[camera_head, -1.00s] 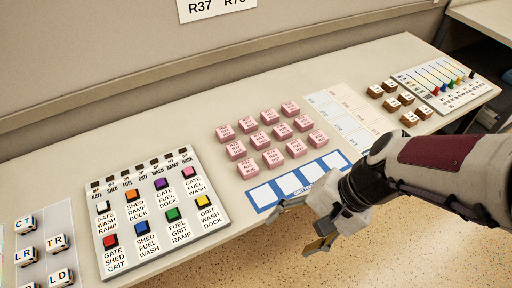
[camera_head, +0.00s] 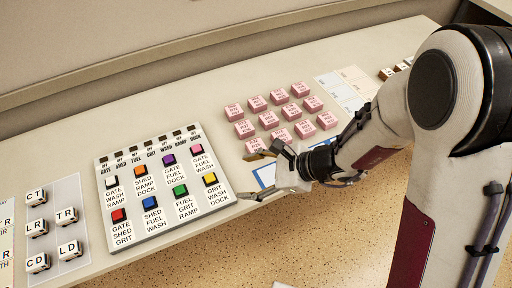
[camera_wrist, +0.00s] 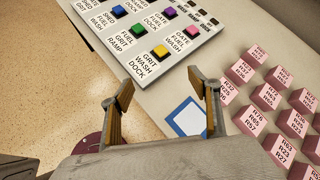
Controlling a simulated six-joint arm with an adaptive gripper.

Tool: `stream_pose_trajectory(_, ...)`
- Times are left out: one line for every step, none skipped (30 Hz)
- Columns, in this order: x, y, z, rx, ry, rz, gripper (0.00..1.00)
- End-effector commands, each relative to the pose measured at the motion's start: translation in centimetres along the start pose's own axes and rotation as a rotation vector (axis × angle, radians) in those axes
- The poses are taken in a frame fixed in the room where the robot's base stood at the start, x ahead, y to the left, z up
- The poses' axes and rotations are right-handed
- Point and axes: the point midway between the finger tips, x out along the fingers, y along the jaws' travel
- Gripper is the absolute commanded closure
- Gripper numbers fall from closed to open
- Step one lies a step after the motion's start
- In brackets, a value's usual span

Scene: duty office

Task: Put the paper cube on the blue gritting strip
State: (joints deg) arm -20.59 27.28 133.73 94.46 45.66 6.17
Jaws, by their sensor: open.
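Several pink labelled blocks (camera_head: 277,97) stand in rows on the desk; they also show at the right of the wrist view (camera_wrist: 267,96). I cannot tell which block is the paper cube. The blue strip with white squares (camera_head: 266,174) lies in front of them, mostly hidden by my gripper; one end square shows in the wrist view (camera_wrist: 189,117). My gripper (camera_head: 255,175) is open and empty over the left end of the strip, beside the button panel. In the wrist view its fingers (camera_wrist: 161,84) are spread apart with nothing between them.
A white panel with coloured buttons (camera_head: 165,185) lies left of my gripper. A sheet with lettered white cubes (camera_head: 55,232) is farther left. A pale sheet (camera_head: 345,86) and brown blocks (camera_head: 386,73) lie to the right, partly behind my arm. The desk behind the panel is clear.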

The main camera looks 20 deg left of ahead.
Motion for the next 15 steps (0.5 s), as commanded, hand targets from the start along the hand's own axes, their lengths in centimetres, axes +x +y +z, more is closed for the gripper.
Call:
stream_pose_trajectory(0.6,-0.5,-0.5,0.045,0.002,-0.019,0.39)
stream_pose_trajectory(0.9,-0.8,-0.8,0.074,0.003,-0.033,0.39)
stream_pose_trajectory(1.3,-1.3,-1.1,0.112,0.006,-0.053,0.39)
stream_pose_trajectory(1.6,-1.7,-1.4,0.140,0.008,-0.067,0.39)
stream_pose_trajectory(1.8,-2.1,-1.8,0.169,0.010,-0.082,0.39)
stream_pose_trajectory(2.1,-2.6,-2.2,0.206,0.012,-0.103,0.39)
stream_pose_trajectory(2.3,-3.0,-2.5,0.233,0.014,-0.119,0.39)
stream_pose_trajectory(2.5,-3.4,-2.8,0.261,0.017,-0.135,0.39)
stream_pose_trajectory(2.6,-3.9,-3.2,0.296,0.019,-0.157,0.39)
stream_pose_trajectory(2.8,-4.3,-3.6,0.323,0.021,-0.175,0.39)
stream_pose_trajectory(2.8,-4.8,-3.9,0.350,0.023,-0.193,0.39)
stream_pose_trajectory(2.9,-5.4,-4.4,0.385,0.025,-0.218,0.39)
stream_pose_trajectory(2.9,-5.9,-4.7,0.411,0.027,-0.238,0.39)
stream_pose_trajectory(2.9,-6.4,-5.0,0.438,0.029,-0.258,0.39)
stream_pose_trajectory(2.7,-7.1,-5.4,0.471,0.030,-0.286,0.39)
